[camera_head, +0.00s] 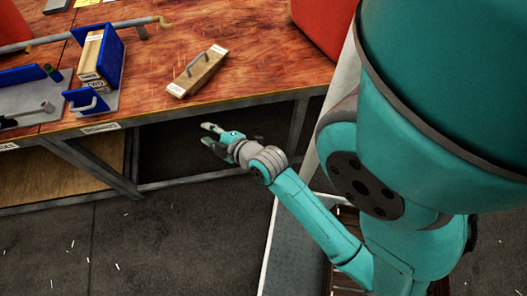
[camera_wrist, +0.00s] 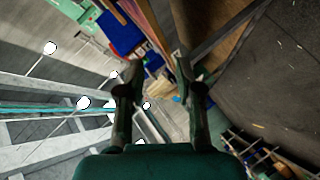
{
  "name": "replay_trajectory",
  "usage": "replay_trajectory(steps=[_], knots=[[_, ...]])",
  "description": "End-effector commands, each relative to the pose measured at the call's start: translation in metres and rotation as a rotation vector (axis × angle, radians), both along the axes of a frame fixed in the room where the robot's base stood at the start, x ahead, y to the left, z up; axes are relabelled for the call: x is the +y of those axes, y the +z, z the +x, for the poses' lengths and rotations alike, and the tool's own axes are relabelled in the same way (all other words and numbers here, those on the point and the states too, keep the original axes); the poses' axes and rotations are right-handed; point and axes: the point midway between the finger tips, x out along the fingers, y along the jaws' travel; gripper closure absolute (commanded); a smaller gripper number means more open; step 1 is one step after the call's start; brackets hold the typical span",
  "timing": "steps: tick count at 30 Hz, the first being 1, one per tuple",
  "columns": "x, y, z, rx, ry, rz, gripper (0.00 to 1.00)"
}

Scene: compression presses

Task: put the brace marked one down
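A wooden brace with a grey handle and a white label (camera_head: 200,72) lies on the wooden bench top near its front edge. The label is too small to read, so I cannot tell if it is the one marked one. Another wooden block with white labels (camera_head: 91,52) stands in a blue holder to its left. My gripper (camera_head: 208,134) is below the bench's front edge, apart from both. In the wrist view my gripper (camera_wrist: 157,68) has its fingers spread with nothing between them.
The bench (camera_head: 240,35) has a labelled front edge and metal legs. A blue and grey press fixture (camera_head: 35,95) sits at the left. A red object (camera_head: 322,22) stands at the back right. Bench top around the loose brace is clear. A wooden lower shelf (camera_head: 60,175) is underneath.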

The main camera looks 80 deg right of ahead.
Motion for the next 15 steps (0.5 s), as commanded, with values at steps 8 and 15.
replay_trajectory(steps=[8,15], knots=[[0.095,-0.013,-0.060,-0.133,0.007,0.298,0.65],[0.151,0.002,-0.123,-0.224,0.046,0.561,0.65]])
